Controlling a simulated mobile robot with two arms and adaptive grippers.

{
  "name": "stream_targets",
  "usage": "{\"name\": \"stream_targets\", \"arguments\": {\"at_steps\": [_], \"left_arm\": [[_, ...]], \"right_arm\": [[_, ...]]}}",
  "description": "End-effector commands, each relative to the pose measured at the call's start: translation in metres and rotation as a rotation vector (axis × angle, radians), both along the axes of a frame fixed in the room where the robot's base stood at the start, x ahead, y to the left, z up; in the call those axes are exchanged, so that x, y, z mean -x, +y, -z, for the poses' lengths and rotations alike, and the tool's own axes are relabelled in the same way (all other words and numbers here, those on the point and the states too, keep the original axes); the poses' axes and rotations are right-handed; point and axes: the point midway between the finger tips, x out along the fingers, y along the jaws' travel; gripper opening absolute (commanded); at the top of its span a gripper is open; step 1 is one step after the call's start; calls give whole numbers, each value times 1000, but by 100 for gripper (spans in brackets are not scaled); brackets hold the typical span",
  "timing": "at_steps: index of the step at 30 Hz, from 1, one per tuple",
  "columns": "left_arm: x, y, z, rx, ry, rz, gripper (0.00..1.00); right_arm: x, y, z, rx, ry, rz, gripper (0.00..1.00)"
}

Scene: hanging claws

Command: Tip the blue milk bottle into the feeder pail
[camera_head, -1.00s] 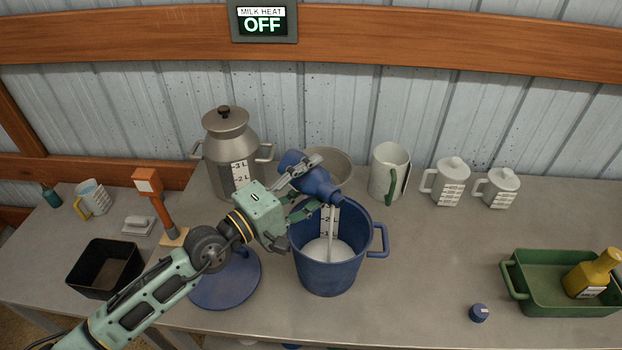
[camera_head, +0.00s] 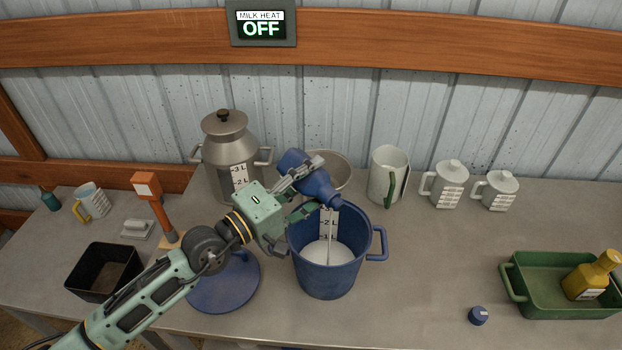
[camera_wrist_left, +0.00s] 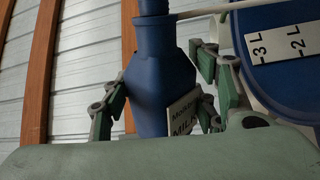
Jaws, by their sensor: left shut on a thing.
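My left gripper (camera_head: 302,188) is shut on the blue milk bottle (camera_head: 318,187) and holds it tilted, neck down, over the feeder pail (camera_head: 330,279). The bottle also shows between the fingers in the left wrist view (camera_wrist_left: 160,75), with part of a label reading MILK. A thin pale stream runs from its mouth into the pail. The pail is blue, with a side handle and a white litre scale inside, and white liquid covers its bottom. In the left wrist view the pail (camera_wrist_left: 262,70) is at the upper right. My right gripper is not in view.
A blue lid (camera_head: 224,288) lies left of the pail. A metal milk can (camera_head: 230,145), a grey bowl (camera_head: 340,170), a white pitcher (camera_head: 386,175) and lidded jugs stand behind. A blue cap (camera_head: 478,316) and a green tray (camera_head: 530,312) with a yellow bottle (camera_head: 590,278) are at right.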

Motion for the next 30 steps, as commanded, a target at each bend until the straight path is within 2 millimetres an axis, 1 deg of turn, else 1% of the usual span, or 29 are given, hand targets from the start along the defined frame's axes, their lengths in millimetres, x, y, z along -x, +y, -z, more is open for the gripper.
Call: {"name": "stream_targets", "arguments": {"at_steps": [9,20,30], "left_arm": [[1,-1,-7,-64,-62,-1,0],[2,-2,-8,-75,-72,-1,0],[4,-4,-14,-144,-139,0,0]], "right_arm": [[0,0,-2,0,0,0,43],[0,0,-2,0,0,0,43],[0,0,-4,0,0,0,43]]}}
